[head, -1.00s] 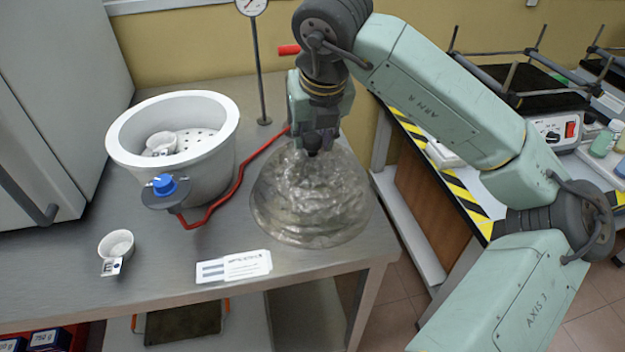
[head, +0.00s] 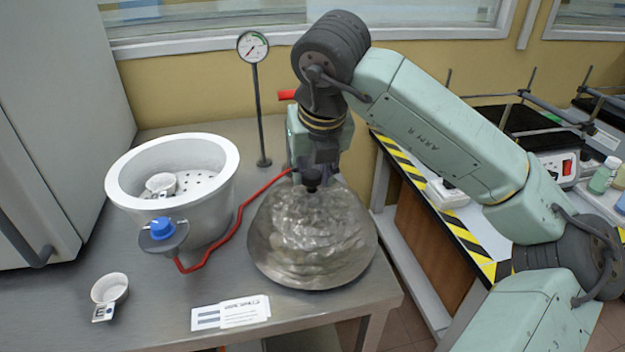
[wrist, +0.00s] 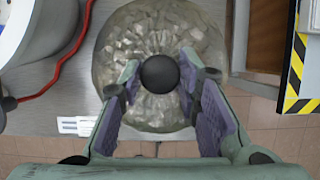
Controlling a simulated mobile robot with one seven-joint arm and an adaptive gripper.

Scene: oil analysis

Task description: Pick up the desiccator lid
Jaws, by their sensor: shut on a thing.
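The desiccator lid (head: 312,240) is a clear, rippled glass dome with a dark round knob (head: 312,178) on top. It is at the right end of the steel bench, right side up; I cannot tell whether its rim touches the bench. My gripper (head: 318,168) points down over it and is shut on the knob. In the wrist view the knob (wrist: 160,73) is between the two fingers, with the dome (wrist: 155,35) below.
A blue-knobbed valve (head: 162,229) on the base joins a red hose (head: 228,238) running behind the lid. A gauge (head: 253,46) on a pole stands behind. A small cup (head: 108,290) and paper labels (head: 230,312) lie in front. A striped-edge bench (head: 445,215) is at right.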

